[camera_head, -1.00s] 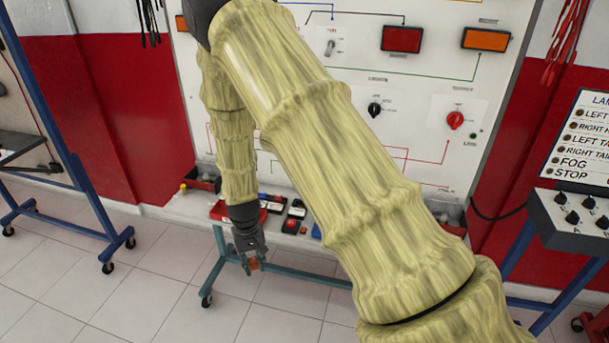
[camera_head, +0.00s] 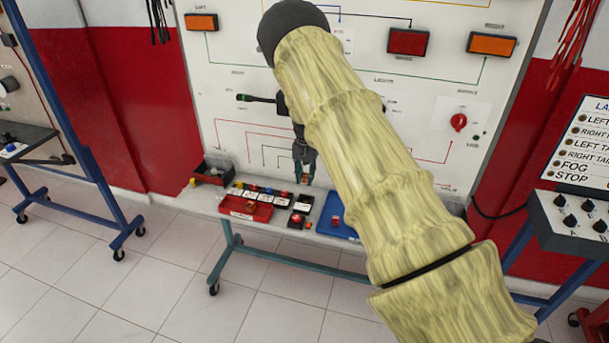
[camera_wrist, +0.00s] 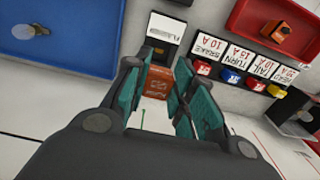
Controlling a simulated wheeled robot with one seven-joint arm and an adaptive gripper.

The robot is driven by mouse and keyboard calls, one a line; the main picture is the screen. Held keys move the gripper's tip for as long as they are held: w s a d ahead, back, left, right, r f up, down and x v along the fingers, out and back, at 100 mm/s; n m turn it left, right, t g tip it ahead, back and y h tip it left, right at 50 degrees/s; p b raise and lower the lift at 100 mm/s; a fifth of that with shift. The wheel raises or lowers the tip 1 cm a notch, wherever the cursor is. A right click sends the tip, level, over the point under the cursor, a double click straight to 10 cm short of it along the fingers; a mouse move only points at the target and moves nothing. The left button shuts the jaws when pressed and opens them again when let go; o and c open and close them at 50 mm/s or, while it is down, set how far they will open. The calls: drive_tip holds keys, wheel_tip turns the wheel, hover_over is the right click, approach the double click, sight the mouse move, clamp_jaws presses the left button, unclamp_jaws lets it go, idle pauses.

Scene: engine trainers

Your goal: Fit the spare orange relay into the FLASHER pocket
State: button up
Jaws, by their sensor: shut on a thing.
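My gripper (camera_head: 304,179) is above the bench, pointing down. In the wrist view my gripper (camera_wrist: 168,95) has its teal pads shut on an orange relay (camera_wrist: 158,80), whose lettered face shows between them. A black holder with a white label (camera_wrist: 165,27) beginning "FLA" lies just beyond the relay. This FLASHER pocket (camera_wrist: 157,51) shows dark, partly hidden by the fingers and relay. I cannot tell whether the relay touches it. A second orange relay (camera_wrist: 283,29) lies in the red tray (camera_wrist: 262,15); that tray (camera_head: 236,211) also shows in the head view.
A blue tray (camera_wrist: 45,50) lies on the other side of the holder. Several labelled fuse pockets (camera_wrist: 240,63) stand in a row by the red tray. A dark bin (camera_head: 212,172) is at the bench's left end. The upright training board (camera_head: 225,60) rises close behind.

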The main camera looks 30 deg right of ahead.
drive_tip(key=shift+f+b, duration=1.8)
drive_tip(key=shift+f, duration=1.75)
drive_tip(key=shift+a+f+b, duration=0.1)
drive_tip(key=shift+f+b, duration=0.2)
drive_tip(key=shift+f, duration=0.9)
idle(0.3)
drive_tip(key=o, duration=1.5)
drive_tip(key=shift+c, duration=0.2)
drive_tip(key=shift+r, duration=0.1)
drive_tip(key=shift+r+p, duration=2.1)
drive_tip(key=shift+r, duration=1.8)
